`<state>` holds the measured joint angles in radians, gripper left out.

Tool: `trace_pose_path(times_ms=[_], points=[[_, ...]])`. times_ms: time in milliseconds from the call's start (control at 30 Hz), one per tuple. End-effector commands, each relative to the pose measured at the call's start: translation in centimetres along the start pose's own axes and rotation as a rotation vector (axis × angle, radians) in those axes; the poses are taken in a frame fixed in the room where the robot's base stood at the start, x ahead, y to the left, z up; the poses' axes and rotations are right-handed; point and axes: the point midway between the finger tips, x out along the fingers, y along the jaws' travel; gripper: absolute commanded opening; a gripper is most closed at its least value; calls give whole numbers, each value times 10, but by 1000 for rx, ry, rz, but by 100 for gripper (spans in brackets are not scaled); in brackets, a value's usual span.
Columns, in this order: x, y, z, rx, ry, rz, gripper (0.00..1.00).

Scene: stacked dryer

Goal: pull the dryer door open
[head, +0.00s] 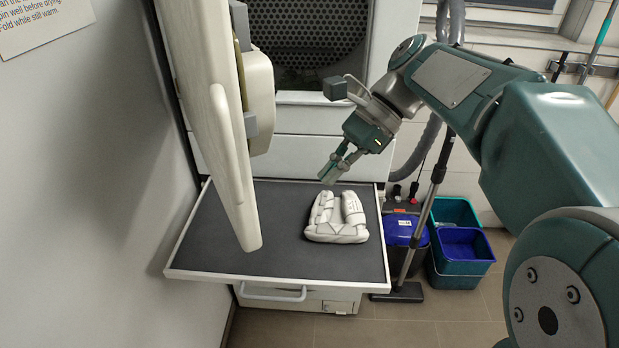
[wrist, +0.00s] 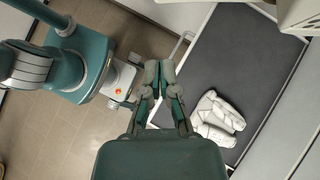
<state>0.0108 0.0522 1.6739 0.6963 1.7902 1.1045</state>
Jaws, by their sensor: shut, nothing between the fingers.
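The dryer door (head: 205,80) stands wide open at the left in the head view, seen nearly edge-on, with a long raised grip (head: 226,135) along it. The dryer body (head: 320,120) is behind, its drum (head: 308,35) with a perforated back uncovered. My gripper (head: 330,172) is shut and empty, above the pull-out shelf, to the right of the door and apart from it. In the wrist view my gripper (wrist: 159,68) also shows with its fingertips together. A pale piece at the top right corner of that view may be the door; I cannot tell.
A dark pull-out shelf (head: 270,255) bears folded white cloth (head: 337,218), just below my gripper. A wall (head: 90,180) is close behind the door at left. Blue and green bins (head: 460,245) and a vacuum pole (head: 425,210) stand right of the shelf.

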Motion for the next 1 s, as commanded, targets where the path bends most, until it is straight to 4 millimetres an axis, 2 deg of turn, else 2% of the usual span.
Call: trace_pose_path(times_ms=[400,500,700,1000], points=[[81,0,1,2,1,4,0],[92,0,13,-2,1,2,0],[105,0,26,1,1,1,0],[108,-1,28,4,1,0,0]])
